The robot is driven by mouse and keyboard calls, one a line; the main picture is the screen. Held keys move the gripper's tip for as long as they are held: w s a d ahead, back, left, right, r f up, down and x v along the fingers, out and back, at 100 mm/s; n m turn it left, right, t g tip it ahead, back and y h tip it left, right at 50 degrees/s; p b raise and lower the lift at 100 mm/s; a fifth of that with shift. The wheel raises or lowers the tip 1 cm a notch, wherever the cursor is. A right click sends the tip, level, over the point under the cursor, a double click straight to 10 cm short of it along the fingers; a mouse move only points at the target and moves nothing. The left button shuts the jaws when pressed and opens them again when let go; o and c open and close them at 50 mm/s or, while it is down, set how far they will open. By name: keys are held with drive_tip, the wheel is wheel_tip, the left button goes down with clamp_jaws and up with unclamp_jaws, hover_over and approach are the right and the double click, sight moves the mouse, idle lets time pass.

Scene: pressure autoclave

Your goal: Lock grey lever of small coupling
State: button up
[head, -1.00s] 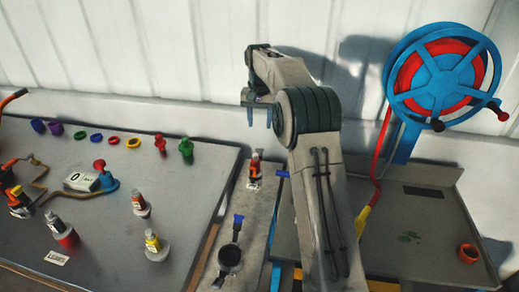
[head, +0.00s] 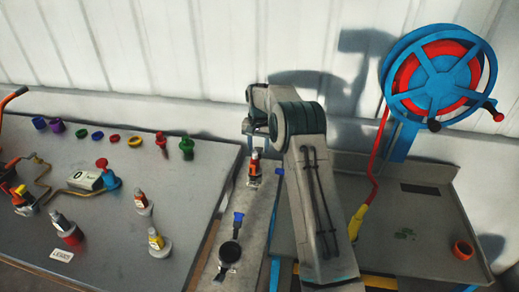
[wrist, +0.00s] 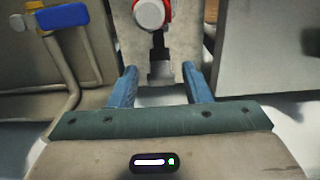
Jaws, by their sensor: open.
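The small coupling (head: 255,167), red-orange with a dark base, stands on the narrow bench. In the wrist view its red and white top (wrist: 152,12) shows at the upper middle. A dark stem runs from it to a grey end piece (wrist: 160,73), which looks like the grey lever. My gripper (wrist: 159,82) is open, with its two blue fingers on either side of that grey piece and gaps visible. In the head view my gripper (head: 255,139) is just behind and above the coupling. Contact cannot be told, and the fingertips are unclear there.
A larger black round coupling (head: 229,252) with a blue handle (head: 238,219) lies nearer on the same bench. A blue handle (wrist: 62,16) on a pipe is at the wrist view's upper left. A blue-red hose reel (head: 440,78) stands at right.

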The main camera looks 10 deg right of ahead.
drive_tip(key=shift+f, duration=1.35)
